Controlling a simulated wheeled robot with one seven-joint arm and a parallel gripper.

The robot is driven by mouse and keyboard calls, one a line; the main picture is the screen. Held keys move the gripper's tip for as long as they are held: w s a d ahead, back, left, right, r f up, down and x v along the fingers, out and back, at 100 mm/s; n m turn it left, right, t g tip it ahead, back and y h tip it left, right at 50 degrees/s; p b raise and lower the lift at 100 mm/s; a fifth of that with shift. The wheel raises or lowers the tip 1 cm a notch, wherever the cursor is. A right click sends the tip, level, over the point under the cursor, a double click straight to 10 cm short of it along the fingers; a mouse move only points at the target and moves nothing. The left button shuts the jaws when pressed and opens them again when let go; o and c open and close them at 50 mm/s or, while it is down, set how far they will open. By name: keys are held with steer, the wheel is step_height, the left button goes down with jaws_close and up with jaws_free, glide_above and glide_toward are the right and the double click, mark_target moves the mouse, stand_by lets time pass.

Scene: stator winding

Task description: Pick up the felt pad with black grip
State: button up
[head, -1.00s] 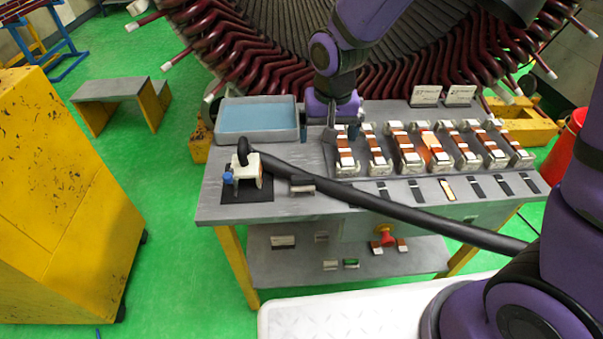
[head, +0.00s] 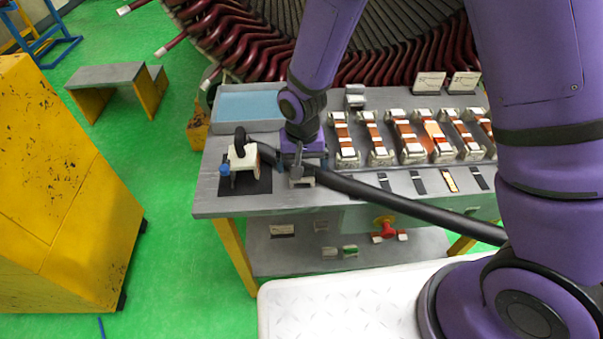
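A small block with a dark top and a light base, which looks like the felt pad with black grip (head: 306,181), sits near the front edge of the grey bench, just behind the black hose. My gripper (head: 301,167) points down right over it. Its side fingers look spread apart, to the left and right of the block. The gripper covers most of the dark grip. I cannot tell whether the fingers touch it.
The black hose (head: 400,199) crosses the bench front. A white clamp-like device (head: 242,160) on a dark mat stands left of my gripper. A blue-lined tray (head: 250,104) lies behind. Several copper-and-white parts (head: 377,145) line the right. The lower shelf (head: 300,262) holds small items.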

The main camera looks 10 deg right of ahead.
steer(key=shift+w+f, duration=0.1)
steer(key=shift+f, duration=2.4)
steer(key=c, duration=1)
